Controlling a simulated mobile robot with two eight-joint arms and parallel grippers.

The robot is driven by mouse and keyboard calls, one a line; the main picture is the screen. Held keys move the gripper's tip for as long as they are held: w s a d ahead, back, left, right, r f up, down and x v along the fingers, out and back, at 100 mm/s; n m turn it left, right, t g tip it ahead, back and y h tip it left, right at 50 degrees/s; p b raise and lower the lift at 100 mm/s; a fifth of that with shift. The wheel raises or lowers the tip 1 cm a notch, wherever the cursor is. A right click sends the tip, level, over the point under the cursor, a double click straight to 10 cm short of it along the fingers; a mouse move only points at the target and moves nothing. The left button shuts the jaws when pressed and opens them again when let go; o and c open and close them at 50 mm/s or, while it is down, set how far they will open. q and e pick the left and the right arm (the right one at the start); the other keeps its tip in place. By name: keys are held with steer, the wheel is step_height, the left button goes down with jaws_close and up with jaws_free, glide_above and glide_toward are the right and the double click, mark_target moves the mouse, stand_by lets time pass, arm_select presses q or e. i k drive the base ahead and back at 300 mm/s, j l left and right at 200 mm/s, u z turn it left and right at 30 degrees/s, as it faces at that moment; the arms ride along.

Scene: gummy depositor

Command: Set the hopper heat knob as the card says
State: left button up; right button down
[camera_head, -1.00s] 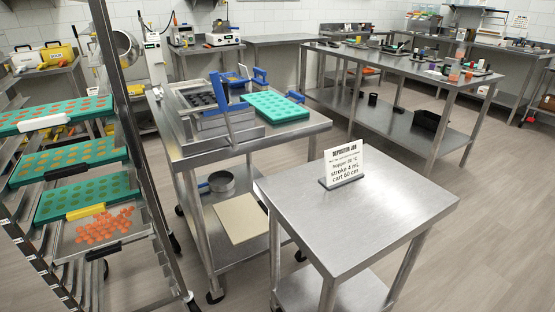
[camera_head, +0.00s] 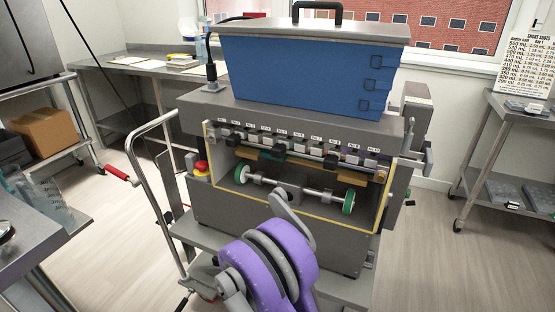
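The depositor (camera_head: 290,226) stands in the middle, a grey machine with a row of small labelled parts across its open front. Its blue hopper (camera_head: 300,72) sits on top under a grey lid with a dark handle. I cannot make out a heat knob on the hopper or the machine. A grey box (camera_head: 415,115) is on the machine's right side, its front turned away from me.
A grey table (camera_head: 40,225) is at the left edge, another (camera_head: 500,115) at the right. Floor (camera_head: 425,255) is clear at the right.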

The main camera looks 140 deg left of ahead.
mark_target(426, 144)
steer(key=u, duration=4.35)
steer(key=l, duration=0.9)
steer(key=i+l, duration=0.15)
steer(key=l, duration=0.75)
